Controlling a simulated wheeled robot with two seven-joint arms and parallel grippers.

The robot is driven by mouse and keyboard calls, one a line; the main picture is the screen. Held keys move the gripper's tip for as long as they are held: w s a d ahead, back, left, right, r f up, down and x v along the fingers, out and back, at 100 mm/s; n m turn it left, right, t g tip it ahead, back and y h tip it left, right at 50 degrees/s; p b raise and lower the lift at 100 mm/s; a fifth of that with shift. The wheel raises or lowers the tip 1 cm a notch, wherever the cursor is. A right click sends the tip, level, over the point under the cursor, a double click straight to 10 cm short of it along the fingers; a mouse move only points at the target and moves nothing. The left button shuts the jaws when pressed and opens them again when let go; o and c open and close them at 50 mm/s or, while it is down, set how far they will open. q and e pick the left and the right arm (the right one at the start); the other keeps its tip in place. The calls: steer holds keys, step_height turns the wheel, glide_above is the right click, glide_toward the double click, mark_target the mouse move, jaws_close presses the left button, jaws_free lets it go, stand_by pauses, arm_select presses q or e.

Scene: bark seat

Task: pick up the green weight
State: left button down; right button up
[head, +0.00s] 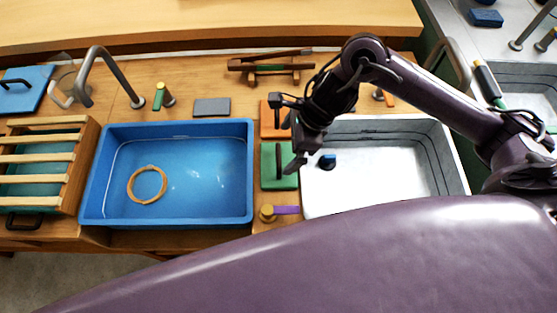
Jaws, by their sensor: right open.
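The green weight (268,178) looks like a flat square green block with a dark upright bar on it, probably its handle. It lies on the wooden strip between the blue basin and the white basin. My right gripper (296,163) comes in from the right and is open, with its fingers pointing down at the right edge of the green weight. It appears above or beside the block; I cannot tell if they touch. The gripper holds nothing that I can see. My left gripper is not in view.
An orange block (268,130) lies just behind the green weight. A yellow-knobbed purple piece (287,210) lies in front. A slatted wooden rack (88,160) stands left.

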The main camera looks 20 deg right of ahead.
mark_target(277, 155)
steer(key=shift+s+a+f, duration=0.1)
steer(key=shift+a+f, duration=0.35)
steer(key=shift+f, duration=0.3)
steer(key=p+x, duration=0.1)
steer(key=x, duration=0.4)
steer(key=shift+d, duration=0.2)
steer(key=shift+r, duration=0.1)
steer(key=c, duration=1.3)
steer(key=shift+w, duration=0.25)
steer(key=shift+r, duration=0.55)
step_height(277, 155, up, 19)
steer(key=p, duration=0.3)
steer(key=shift+f, duration=0.1)
